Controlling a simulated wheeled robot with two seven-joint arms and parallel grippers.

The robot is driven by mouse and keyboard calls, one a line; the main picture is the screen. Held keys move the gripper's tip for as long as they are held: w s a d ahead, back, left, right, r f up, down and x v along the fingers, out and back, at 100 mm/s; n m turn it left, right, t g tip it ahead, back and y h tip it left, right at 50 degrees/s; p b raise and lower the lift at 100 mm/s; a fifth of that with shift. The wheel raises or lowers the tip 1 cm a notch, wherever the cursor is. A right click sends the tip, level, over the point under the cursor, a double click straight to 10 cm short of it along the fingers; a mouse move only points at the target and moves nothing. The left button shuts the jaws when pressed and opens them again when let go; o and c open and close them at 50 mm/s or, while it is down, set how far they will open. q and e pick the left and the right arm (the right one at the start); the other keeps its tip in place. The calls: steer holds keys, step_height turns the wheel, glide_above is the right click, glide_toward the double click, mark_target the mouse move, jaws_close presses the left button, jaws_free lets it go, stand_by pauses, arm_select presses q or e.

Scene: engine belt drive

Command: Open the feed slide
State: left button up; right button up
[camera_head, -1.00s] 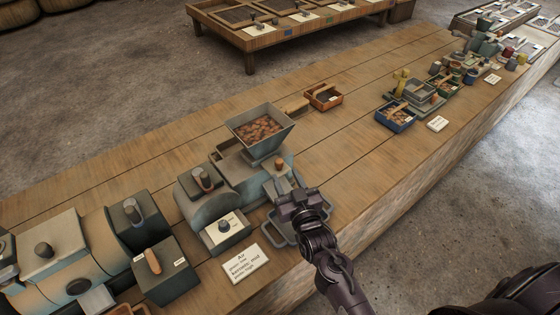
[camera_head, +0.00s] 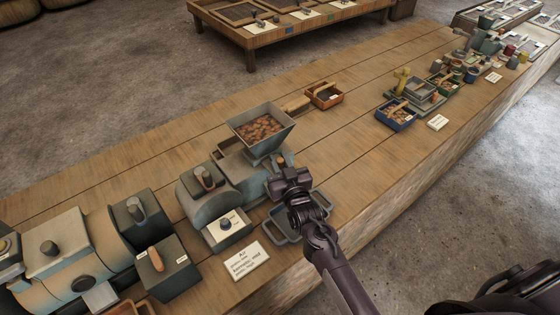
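The machine with the feed slide stands on the bench; its hopper (camera_head: 261,128) is full of brown pieces. A small orange-brown knob (camera_head: 281,159) shows below the hopper, just past my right gripper; I cannot tell for sure that it is the slide's handle. My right gripper (camera_head: 286,180) is at the machine's front right side, below the hopper, over the back of a grey tray (camera_head: 288,228). Its fingers are hidden behind its own body, so their opening and any contact do not show. My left gripper is not in view.
A box with a knob (camera_head: 227,229) and a lettered card (camera_head: 245,261) stand left of the tray. A dark box with an orange lever (camera_head: 166,268) is farther left. A small orange bin (camera_head: 323,95) sits behind the hopper. The bench to the right of my arm is mostly clear.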

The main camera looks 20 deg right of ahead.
jaws_close()
steer(key=s+p, duration=0.1)
steer(key=s+d, duration=0.1)
steer(key=s, duration=0.1)
steer(key=shift+s+d+p, duration=0.15)
steer(key=shift+p, duration=0.2)
steer(key=o, duration=0.6)
jaws_free()
steer(key=shift+o, duration=0.2)
